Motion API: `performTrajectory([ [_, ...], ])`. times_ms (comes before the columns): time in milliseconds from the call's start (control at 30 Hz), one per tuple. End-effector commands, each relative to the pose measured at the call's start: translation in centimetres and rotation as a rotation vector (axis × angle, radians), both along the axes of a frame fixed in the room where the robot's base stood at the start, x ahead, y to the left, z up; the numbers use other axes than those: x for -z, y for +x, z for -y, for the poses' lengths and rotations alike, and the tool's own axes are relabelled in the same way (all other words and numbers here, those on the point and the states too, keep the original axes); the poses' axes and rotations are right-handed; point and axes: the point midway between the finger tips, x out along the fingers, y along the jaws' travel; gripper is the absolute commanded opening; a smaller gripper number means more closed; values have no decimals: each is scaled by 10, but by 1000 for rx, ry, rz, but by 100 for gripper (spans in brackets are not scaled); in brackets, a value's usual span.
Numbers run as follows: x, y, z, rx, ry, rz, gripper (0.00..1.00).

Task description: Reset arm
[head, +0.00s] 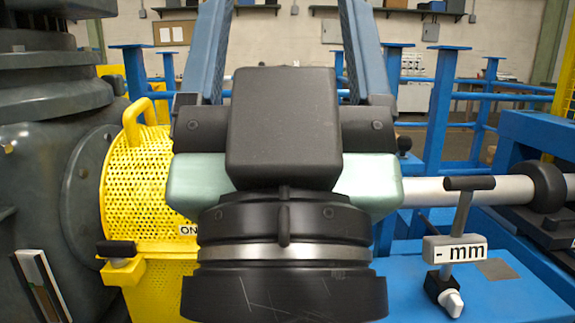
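My gripper (286,30) fills the middle of the head view. Its pale green body and black wrist are close to the camera. Its two blue fingers stand wide apart and point up and away. Nothing shows between them. The fingertips run out of the picture at the top, so they are hidden. The gripper is in front of the chain drive's yellow perforated guard (140,190) and the grey shaft (425,191), covering the space between them.
A large dark grey machine (45,190) stands close on the left. At right, a T-handled lever with a "- mm" label (455,249) stands over the blue base (520,290). Blue posts and rails (435,110) stand behind.

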Motion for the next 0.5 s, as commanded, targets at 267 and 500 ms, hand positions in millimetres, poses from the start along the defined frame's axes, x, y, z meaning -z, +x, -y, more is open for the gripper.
performTrajectory([
  [267,-101,1,1,2,-2,-4,78],
  [500,-174,1,1,2,-2,-5,78],
])
